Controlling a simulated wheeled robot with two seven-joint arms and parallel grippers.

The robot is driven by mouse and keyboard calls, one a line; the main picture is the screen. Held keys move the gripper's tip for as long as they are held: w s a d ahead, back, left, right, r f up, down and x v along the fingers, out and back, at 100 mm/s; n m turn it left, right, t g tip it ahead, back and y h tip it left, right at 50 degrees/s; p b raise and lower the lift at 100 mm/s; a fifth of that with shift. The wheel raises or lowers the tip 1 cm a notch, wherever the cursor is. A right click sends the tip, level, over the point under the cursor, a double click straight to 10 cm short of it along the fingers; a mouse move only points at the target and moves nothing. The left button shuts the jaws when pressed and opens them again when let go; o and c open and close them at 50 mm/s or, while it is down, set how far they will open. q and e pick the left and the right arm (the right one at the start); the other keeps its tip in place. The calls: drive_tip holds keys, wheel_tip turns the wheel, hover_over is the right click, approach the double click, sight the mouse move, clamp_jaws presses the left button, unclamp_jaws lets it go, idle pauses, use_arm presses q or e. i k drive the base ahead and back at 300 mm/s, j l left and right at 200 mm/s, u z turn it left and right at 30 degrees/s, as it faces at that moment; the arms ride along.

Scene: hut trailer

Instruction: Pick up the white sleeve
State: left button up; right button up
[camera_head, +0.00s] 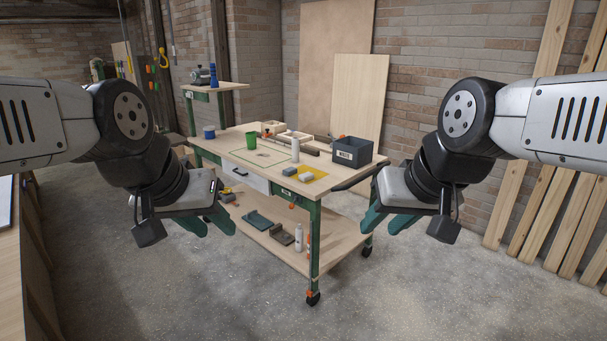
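A slim white upright piece (295,150) stands on the workbench top, left of the dark grey bin. A small white block-like piece (305,177) lies near the bench's front corner, on a yellow patch. I cannot tell which of these is the white sleeve. My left gripper (213,227) is open and empty, its teal fingers apart, in front of the bench's left part. My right gripper (384,227) is open and empty, to the right of the bench's front corner. Both are well apart from the white pieces.
The wheeled workbench (235,154) also carries a green cup (252,140), blue tape (209,133), a grey-blue block (290,171) and the dark grey bin (352,151). Its lower shelf (275,245) holds several items. Planks (535,220) lean at right. The foreground floor (420,295) is clear.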

sight(295, 140)
drive_tip(key=i+j, duration=0.3)
drive_tip(key=i, duration=0.35)
drive_tip(key=i+j+z, duration=0.15)
drive_tip(key=i+j, duration=0.2)
drive_tip(key=i, duration=0.3)
drive_tip(key=i+j, duration=0.4)
drive_tip(key=i, duration=0.25)
drive_tip(key=i+j+z, duration=0.15)
drive_tip(key=i+j, duration=0.25)
drive_tip(key=i, duration=0.2)
drive_tip(key=i+j, duration=0.45)
drive_tip(key=i, duration=0.15)
drive_tip(key=i+l+z, duration=0.05)
